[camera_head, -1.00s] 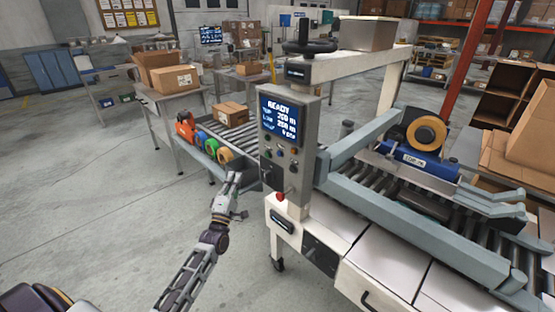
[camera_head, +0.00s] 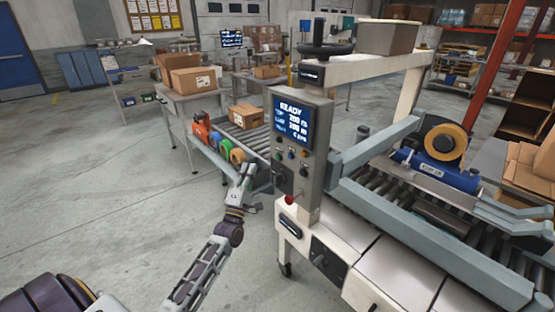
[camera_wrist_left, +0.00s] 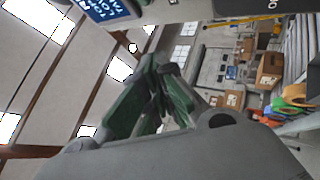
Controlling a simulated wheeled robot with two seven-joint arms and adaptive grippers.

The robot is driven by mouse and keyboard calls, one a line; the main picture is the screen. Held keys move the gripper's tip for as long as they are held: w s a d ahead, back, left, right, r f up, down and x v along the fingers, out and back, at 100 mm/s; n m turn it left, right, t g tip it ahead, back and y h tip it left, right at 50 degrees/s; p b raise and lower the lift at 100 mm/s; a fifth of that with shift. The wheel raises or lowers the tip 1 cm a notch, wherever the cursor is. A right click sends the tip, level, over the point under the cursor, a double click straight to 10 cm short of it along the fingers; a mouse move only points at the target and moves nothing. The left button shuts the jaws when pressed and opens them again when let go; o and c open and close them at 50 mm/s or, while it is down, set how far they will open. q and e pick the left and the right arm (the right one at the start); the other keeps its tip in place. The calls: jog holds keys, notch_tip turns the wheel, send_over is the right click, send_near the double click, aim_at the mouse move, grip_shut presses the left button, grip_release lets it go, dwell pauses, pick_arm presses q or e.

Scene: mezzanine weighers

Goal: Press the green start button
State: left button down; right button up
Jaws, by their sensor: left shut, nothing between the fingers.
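The grey control panel (camera_head: 312,150) stands upright on the machine's near side, its lit blue screen (camera_head: 292,118) reading READY. Several small round buttons (camera_head: 280,140) sit below the screen; they are too small for me to tell surely which is green. A red mushroom knob (camera_head: 289,200) is lower on the panel. My left gripper (camera_head: 247,166) is shut and empty, left of the panel and apart from it in the picture. Its dark green fingers (camera_wrist_left: 158,92) show in the left wrist view, with part of the blue screen (camera_wrist_left: 105,8) at the top left. My right gripper is out of view.
A roller conveyor (camera_head: 249,141) carries a carton (camera_head: 245,115). The machine's grey side rail (camera_head: 430,250) runs to the right. The floor at left is clear.

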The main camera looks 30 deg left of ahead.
pick_arm(q)
jog(key=w+d+b, duration=0.2)
jog(key=w+d, duration=0.1)
jog(key=w, duration=0.4)
jog(key=shift+w, duration=0.2)
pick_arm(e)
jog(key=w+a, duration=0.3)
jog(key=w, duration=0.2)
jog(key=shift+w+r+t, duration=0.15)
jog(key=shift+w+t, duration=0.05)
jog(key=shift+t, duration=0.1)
pick_arm(q)
jog(key=shift+w+d+b, duration=0.4)
jog(key=shift+w+b, duration=0.2)
jog(key=shift+w, duration=0.2)
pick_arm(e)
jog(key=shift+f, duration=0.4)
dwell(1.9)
pick_arm(q)
jog(key=shift+s+a, duration=0.1)
jog(key=shift+s, duration=0.1)
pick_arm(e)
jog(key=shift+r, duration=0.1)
pick_arm(q)
jog(key=shift+s+a+p, duration=0.2)
jog(key=shift+s+p, duration=0.15)
jog(key=shift+s, duration=0.2)
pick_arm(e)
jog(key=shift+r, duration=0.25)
